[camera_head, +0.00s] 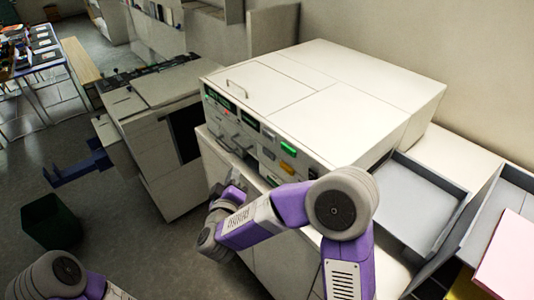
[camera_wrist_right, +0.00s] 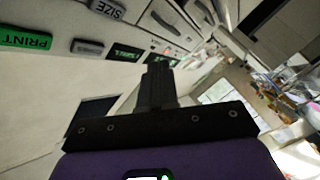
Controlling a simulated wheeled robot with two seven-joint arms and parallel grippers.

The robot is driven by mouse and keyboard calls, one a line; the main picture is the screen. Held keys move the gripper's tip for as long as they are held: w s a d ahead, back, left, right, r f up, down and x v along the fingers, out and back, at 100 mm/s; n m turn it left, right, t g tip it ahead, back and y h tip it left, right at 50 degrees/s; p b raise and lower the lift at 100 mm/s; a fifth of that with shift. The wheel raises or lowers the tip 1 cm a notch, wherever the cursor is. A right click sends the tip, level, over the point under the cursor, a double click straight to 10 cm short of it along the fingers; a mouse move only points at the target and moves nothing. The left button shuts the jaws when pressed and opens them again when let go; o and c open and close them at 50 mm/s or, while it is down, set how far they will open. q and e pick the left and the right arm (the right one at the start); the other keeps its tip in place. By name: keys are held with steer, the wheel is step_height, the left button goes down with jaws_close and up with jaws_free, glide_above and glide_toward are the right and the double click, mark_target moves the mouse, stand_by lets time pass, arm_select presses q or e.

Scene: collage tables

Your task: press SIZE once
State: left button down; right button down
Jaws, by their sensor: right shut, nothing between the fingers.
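The SIZE button (camera_wrist_right: 108,9) is a small grey key at the top of the right wrist view, its lettering upside down. In the head view it appears to be the grey key (camera_head: 268,153) on the front panel of the white machine (camera_head: 345,85). My right gripper (camera_wrist_right: 158,75) is shut and empty, with its dark fingers pointing along the panel front. The fingers look apart from the SIZE key, which lies to their upper left in the wrist view. In the head view my arm partly hides the gripper. My left gripper is out of view.
The green PRINT key (camera_wrist_right: 25,40) and another grey key (camera_wrist_right: 87,46) are near SIZE. An orange key (camera_head: 286,167) sits below PRINT. Grey trays (camera_head: 420,205) stand right of the machine. A dark green bin (camera_head: 48,222) stands on the floor at left.

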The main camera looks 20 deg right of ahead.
glide_toward(263, 151)
steer(key=shift+w+a+x, duration=0.1)
steer(key=shift+a+x, duration=0.05)
steer(key=shift+x, duration=0.65)
steer(key=shift+w+a+x, duration=0.1)
steer(key=shift+a+x, duration=0.05)
steer(key=shift+x, duration=0.6)
steer(key=shift+a+x, duration=0.2)
steer(key=shift+x, duration=0.6)
steer(key=shift+d, duration=0.15)
steer(key=shift+w+d, duration=0.15)
steer(key=shift+d, duration=0.05)
steer(key=shift+w+d+p, duration=0.15)
steer(key=shift+d+p, duration=0.15)
steer(key=shift+d, duration=0.2)
stand_by(1.0)
steer(key=shift+a, duration=0.15)
steer(key=shift+s+a, duration=0.3)
steer(key=shift+a, duration=0.4)
steer(key=shift+s+a, duration=0.3)
steer(key=shift+a, duration=0.5)
steer(key=shift+s+a, duration=0.3)
steer(key=shift+a, duration=0.5)
steer(key=shift+s+a, duration=0.3)
steer(key=shift+a, duration=0.5)
